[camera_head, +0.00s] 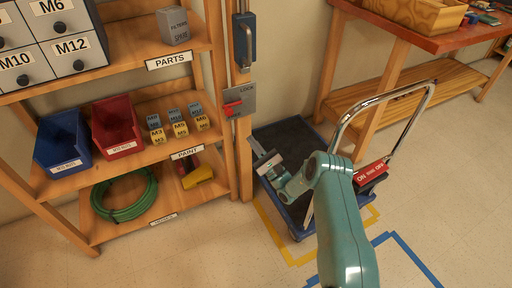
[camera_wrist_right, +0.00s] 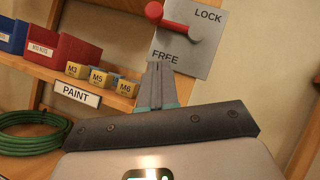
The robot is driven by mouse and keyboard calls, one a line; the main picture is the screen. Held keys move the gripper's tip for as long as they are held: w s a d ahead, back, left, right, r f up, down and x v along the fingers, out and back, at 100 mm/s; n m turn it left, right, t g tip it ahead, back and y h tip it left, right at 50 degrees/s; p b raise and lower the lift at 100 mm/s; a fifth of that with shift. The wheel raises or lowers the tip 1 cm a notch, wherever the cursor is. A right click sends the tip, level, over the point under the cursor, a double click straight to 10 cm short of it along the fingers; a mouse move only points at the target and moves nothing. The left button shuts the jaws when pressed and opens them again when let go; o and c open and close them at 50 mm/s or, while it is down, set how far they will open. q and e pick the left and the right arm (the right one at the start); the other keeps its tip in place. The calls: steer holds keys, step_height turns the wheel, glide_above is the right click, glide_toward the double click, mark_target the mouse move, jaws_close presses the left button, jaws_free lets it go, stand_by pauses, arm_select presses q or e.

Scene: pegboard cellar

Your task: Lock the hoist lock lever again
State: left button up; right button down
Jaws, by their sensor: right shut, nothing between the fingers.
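The hoist lock lever (camera_head: 232,107) is red and sits on a grey plate (camera_head: 243,98) on the wooden post, with LOCK marked at its top. In the right wrist view the lever (camera_wrist_right: 175,24) points left and slightly up from its grey pivot, with a round red knob at its end. That plate (camera_wrist_right: 203,58) reads LOCK above and FREE below. My right gripper (camera_head: 257,148) is below the plate in the head view. In its wrist view the fingers (camera_wrist_right: 159,68) are shut and empty, pointing at the plate's lower edge near FREE, apart from the lever. My left gripper is out of view.
A shelf left of the post holds a blue bin (camera_head: 63,141), a red bin (camera_head: 117,126) and several labelled boxes. A green hose (camera_head: 125,213) lies below. A blue cart (camera_head: 298,233) with a chrome handle stands beside my right arm. Open floor lies in front.

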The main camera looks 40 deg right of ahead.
steer(key=w+a+r, duration=0.2)
steer(key=w+r, duration=0.3)
steer(key=r, duration=0.1)
steer(key=shift+w+r+b, duration=0.2)
steer(key=shift+w+b, duration=0.1)
